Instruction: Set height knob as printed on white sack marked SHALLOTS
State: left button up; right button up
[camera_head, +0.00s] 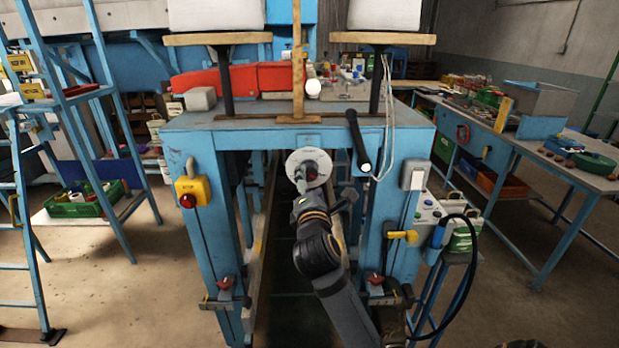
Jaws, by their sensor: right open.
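A round pale dial plate (294,160) is on the front of the blue machine frame. A dark and reddish knob (311,170) shows at its middle, partly hidden by my gripper. The dial's markings are too small to read. My right gripper (302,184) is open, just in front of the knob's lower left side. I cannot tell whether it touches the knob. Two white sack-like shapes, one at left (215,14) and one at right (384,13), stand on wooden boards and are cut off by the top edge. No SHALLOTS print is readable. My left gripper is out of view.
A yellow box with a red button (190,190) is on the left leg. A black handle (358,142) juts out right of the dial. A grey switch (413,174) is on the right leg. A workbench (560,180) stands at right, a blue ladder (28,200) at left.

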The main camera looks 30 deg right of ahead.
jog(key=shift+v, duration=2)
jog(key=shift+w+d, duration=0.1)
jog(key=shift+r, duration=0.15)
